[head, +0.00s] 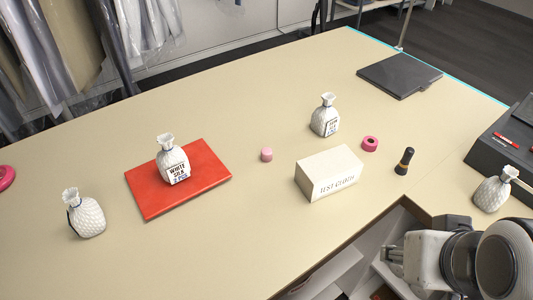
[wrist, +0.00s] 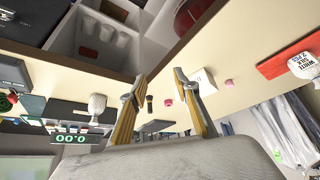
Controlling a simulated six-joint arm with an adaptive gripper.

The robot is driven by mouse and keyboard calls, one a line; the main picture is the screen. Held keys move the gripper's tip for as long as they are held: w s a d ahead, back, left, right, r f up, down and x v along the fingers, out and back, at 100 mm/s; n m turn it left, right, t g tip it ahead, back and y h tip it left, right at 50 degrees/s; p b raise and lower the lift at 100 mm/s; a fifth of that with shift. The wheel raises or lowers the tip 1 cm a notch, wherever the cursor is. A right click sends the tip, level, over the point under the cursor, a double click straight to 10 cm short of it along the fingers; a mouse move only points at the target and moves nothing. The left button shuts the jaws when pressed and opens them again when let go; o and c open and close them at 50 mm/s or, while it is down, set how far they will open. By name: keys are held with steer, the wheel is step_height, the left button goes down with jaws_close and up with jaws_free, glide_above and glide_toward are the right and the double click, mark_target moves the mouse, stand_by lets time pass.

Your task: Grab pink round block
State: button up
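The pink round block (head: 266,155) is a small light-pink cylinder standing on the beige table, between the red board and the white box in the head view. It also shows small in the wrist view (wrist: 229,83), to the right of my fingers. My gripper (wrist: 159,74) is open in the wrist view, its two yellowish fingers spread with nothing held between them. It is well apart from the block. In the head view my arm is at the lower right, and the fingertips cannot be made out there.
A white box (head: 328,173), a darker pink ring (head: 370,143) and a black bottle (head: 404,161) stand right of the block. A white bag (head: 324,117) is behind. Another bag (head: 172,160) sits on the red board (head: 208,157). Bare table surrounds the block.

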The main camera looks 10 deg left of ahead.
steer(key=o, duration=0.3)
steer(key=w+a+f+n+t+y, duration=0.1)
steer(key=w+a+f+t+y, duration=0.15)
steer(key=w+a, duration=1.35)
steer(key=w+a+f+t, duration=0.1)
steer(key=w+a+f, duration=0.1)
steer(key=w+a, duration=0.1)
steer(key=w+a+f+t, duration=0.2)
steer(key=w+a+f, duration=0.1)
steer(key=w, duration=0.1)
steer(key=w+a+f+t, duration=0.1)
steer(key=w+a+f, duration=0.2)
steer(key=shift+w+n, duration=0.2)
steer(key=shift+n, duration=0.1)
steer(key=shift+w+a+f+t+h, duration=0.1)
steer(key=shift+a+f+t+h, duration=0.15)
steer(key=shift+a+f+t, duration=0.5)
steer(key=shift+d+f, duration=0.1)
